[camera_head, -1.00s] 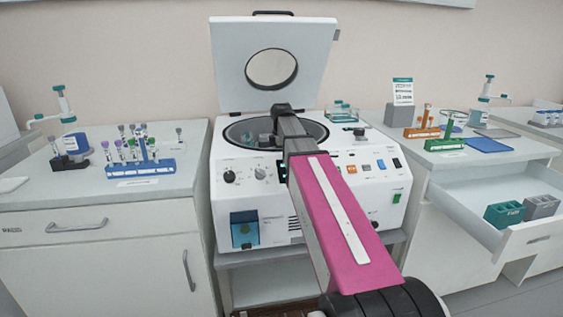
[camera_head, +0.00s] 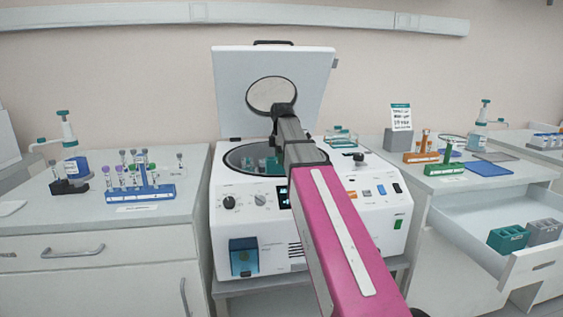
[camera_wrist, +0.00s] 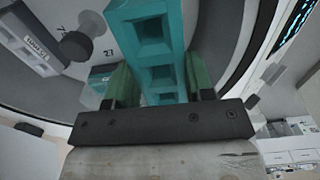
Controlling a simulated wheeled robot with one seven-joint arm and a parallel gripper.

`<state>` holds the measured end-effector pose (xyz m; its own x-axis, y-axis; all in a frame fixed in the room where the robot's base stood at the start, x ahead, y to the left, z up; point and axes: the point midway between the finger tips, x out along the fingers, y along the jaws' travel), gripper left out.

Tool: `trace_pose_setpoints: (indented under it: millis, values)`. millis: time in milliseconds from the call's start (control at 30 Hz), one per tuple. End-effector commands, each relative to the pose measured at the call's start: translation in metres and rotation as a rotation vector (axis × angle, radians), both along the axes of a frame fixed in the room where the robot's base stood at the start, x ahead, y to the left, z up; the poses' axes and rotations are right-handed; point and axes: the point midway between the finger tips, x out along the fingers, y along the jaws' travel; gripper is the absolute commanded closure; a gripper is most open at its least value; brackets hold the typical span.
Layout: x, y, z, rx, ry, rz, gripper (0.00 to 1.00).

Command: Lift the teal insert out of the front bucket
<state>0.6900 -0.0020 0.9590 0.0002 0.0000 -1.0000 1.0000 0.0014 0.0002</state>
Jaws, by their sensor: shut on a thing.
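The teal insert (camera_wrist: 150,38), a block with square wells, is between the green fingers of my gripper (camera_wrist: 158,74) in the wrist view. My gripper is shut on it. The insert stands out over the grey rotor bowl of the open centrifuge (camera_head: 310,215). In the head view my arm hides most of the gripper, and teal shows in the bowl (camera_head: 268,163), too small to tell which piece. The front bucket is not clearly seen beneath the held insert. A grey bucket insert (camera_wrist: 30,42) sits in the rotor at the left of the wrist view.
The centrifuge lid (camera_head: 230,85) stands open behind my arm. A blue tube rack (camera_head: 150,192) is on the left counter. An orange rack (camera_head: 422,157) and a green rack (camera_head: 445,168) are on the right counter. An open drawer (camera_head: 480,240) holds teal and grey blocks.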

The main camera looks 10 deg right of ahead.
Motion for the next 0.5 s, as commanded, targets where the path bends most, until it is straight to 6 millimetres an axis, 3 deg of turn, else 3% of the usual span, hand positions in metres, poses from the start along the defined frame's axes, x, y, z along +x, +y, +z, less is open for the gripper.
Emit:
trace_pose_setpoints:
  millis: [500]
  values:
    - [0.000, 0.000, 0.014, 0.000, 0.000, 0.000, 0.74]
